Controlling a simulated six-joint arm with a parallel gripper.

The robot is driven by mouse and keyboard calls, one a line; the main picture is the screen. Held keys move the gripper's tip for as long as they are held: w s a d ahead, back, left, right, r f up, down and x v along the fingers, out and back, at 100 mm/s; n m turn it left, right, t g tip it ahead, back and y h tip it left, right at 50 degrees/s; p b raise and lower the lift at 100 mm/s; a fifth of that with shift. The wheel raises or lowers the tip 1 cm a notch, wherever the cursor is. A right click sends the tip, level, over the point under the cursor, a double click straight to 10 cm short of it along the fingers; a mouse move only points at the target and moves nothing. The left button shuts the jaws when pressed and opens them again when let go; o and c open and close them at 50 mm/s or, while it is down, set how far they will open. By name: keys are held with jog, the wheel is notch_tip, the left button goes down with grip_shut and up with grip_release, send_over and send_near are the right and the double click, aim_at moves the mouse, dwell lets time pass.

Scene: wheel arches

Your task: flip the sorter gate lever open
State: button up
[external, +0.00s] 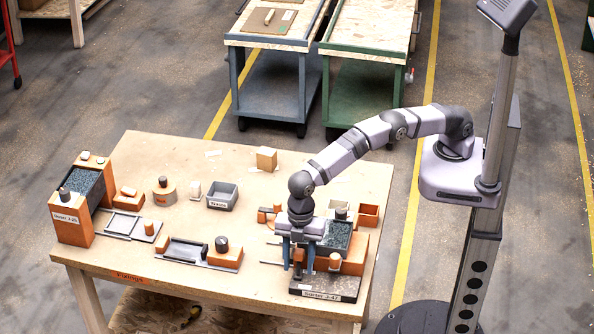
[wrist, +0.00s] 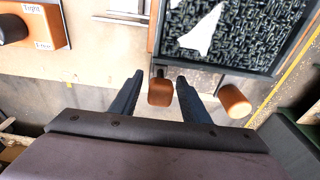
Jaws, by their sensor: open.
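The right-hand sorter, labelled Sorter J-47 (external: 322,295), stands at the table's front right with a dark granular bed (external: 338,236); the bed also shows in the wrist view (wrist: 250,45). An orange-brown knob on a short dark stem (wrist: 160,94), which looks like the gate lever, sticks out at the bed's near edge. My gripper (external: 298,268) is over the sorter's front left, pointing down. In the wrist view my gripper (wrist: 160,77) is open, one finger on each side of the knob, with visible gaps. Whether the fingers reach the knob's depth is unclear.
A second orange knob (wrist: 236,101) is just right of the right finger; it also shows in the external view (external: 335,261). An orange block with a dark knob (wrist: 35,27) lies left. Another sorter (external: 72,225) stands at the table's far left.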

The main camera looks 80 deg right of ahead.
aim_at(299, 251)
jog(key=shift+d+r+b, duration=0.25)
jog(key=shift+r+b, duration=0.1)
jog(key=shift+r, duration=1.3)
jog(key=shift+d+r+b, duration=0.2)
jog(key=shift+r+b, duration=0.15)
jog(key=shift+r, duration=1.25)
